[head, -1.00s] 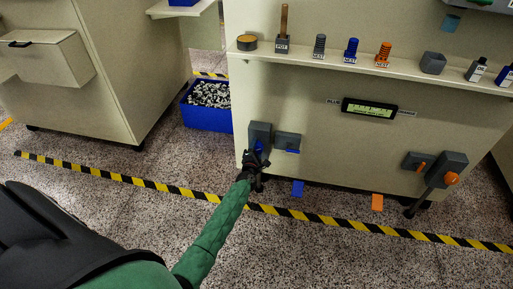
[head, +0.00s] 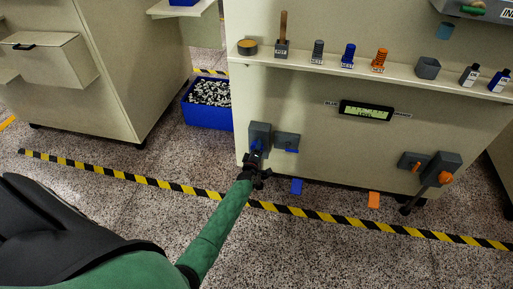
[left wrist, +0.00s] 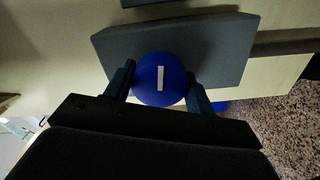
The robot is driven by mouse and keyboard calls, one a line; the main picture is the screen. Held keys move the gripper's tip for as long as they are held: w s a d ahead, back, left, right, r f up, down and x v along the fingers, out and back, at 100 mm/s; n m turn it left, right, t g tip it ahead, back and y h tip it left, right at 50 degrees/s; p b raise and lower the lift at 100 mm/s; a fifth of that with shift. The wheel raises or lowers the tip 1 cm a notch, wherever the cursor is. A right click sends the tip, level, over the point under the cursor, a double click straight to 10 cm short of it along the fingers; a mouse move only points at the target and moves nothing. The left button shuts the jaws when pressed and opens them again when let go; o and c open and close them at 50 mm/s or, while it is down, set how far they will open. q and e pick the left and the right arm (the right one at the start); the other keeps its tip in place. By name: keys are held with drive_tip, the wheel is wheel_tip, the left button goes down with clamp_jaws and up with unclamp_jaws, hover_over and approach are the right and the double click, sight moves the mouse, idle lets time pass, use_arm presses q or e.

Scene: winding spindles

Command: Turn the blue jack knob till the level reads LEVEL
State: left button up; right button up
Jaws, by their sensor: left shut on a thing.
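The blue jack knob (left wrist: 160,79) sits between the two fingers of my left gripper (left wrist: 161,92) in the left wrist view. It is round with a white bar mark standing nearly upright in that view. The knob is on a grey block (head: 260,130) low on the left of the cabinet front. In the head view my left gripper (head: 257,158) is at that block, shut on the knob and covering part of it. The level display (head: 366,111) glows green on the cabinet front, and its text is too small to read. My right gripper is not in view.
An orange knob (head: 445,178) sits on another grey block at the right. A shelf (head: 300,59) above holds small bottles, springs and a pot. A blue bin (head: 205,117) of metal parts stands left on the floor. Striped tape (head: 180,192) crosses the floor.

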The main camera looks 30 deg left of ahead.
use_arm(q)
drive_tip(key=shift+d, duration=0.1)
idle(0.4)
drive_tip(key=o, duration=0.9)
drive_tip(key=shift+o, duration=0.2)
drive_tip(key=shift+s, duration=0.1)
drive_tip(key=v, duration=0.7)
drive_tip(key=shift+s, duration=0.25)
drive_tip(key=shift+d, duration=0.1)
